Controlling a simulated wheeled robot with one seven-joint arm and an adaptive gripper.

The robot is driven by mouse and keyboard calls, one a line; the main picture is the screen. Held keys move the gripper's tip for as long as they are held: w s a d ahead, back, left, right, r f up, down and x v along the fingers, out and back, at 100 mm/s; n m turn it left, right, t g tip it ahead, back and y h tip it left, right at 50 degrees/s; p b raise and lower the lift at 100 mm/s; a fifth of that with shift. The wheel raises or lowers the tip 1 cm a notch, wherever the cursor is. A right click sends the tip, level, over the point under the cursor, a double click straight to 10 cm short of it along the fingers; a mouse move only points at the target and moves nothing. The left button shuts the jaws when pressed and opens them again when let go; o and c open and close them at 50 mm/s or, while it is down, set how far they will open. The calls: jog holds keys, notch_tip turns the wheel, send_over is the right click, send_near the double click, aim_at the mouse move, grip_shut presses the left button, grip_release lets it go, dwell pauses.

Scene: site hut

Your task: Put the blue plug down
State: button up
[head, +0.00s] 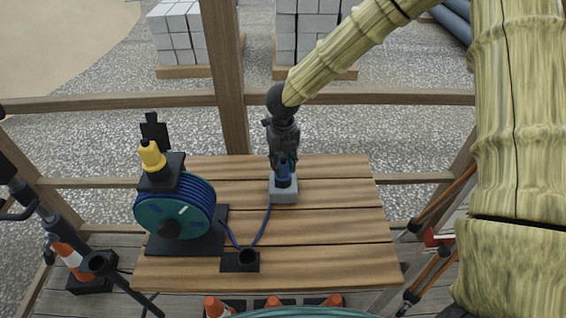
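The blue plug (283,174) is upright at a pale grey block (284,195) near the middle back of the wooden table. I cannot tell whether it rests in the block or is just above it. A blue cable (266,226) runs from it towards the front left. My gripper (284,160) points down right at the plug's top, and its dark fingers hide the upper part. The fingers are too small and dark to show whether they grip it.
A cable reel (176,208) with a yellow plug (151,156) on top stands on the table's (330,225) left. A black holder (240,262) with a round opening sits at the front. The table's right side is clear. Wooden rails (350,97) run behind.

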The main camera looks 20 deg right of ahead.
jog(key=o, duration=0.3)
jog(key=shift+o, duration=0.2)
jog(key=shift+r, duration=0.1)
notch_tip(320, 180, up, 8)
jog(key=p, duration=0.7)
jog(key=shift+c, duration=0.2)
